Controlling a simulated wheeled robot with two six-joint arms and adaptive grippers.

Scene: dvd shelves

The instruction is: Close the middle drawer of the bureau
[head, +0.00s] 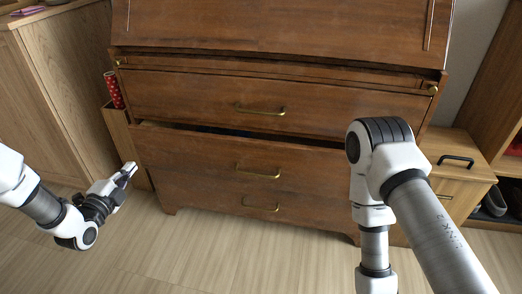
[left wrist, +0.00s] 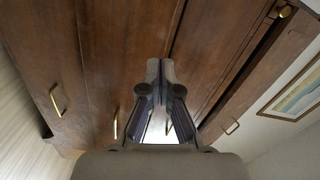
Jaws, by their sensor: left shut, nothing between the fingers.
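The brown wooden bureau (head: 290,35) stands in the middle of the head view. Its middle drawer (head: 205,160) is pulled partly out, with a dark gap along its top edge, and has a brass handle (head: 258,173). My left gripper (head: 130,169) is shut and empty, just left of the drawer's left end in the picture. Whether it touches the bureau cannot be told. In the left wrist view the closed fingers (left wrist: 160,68) point at brown drawer fronts with brass handles. My right arm crosses the bureau's right side; its gripper is not visible.
The top drawer (head: 180,95) and the bottom drawer (head: 205,195) look shut. A narrow wooden bin (head: 119,130) with a red dotted roll (head: 114,90) stands left of the bureau. A small wooden cabinet (head: 457,170) stands at right. The floor (head: 200,255) in front is clear.

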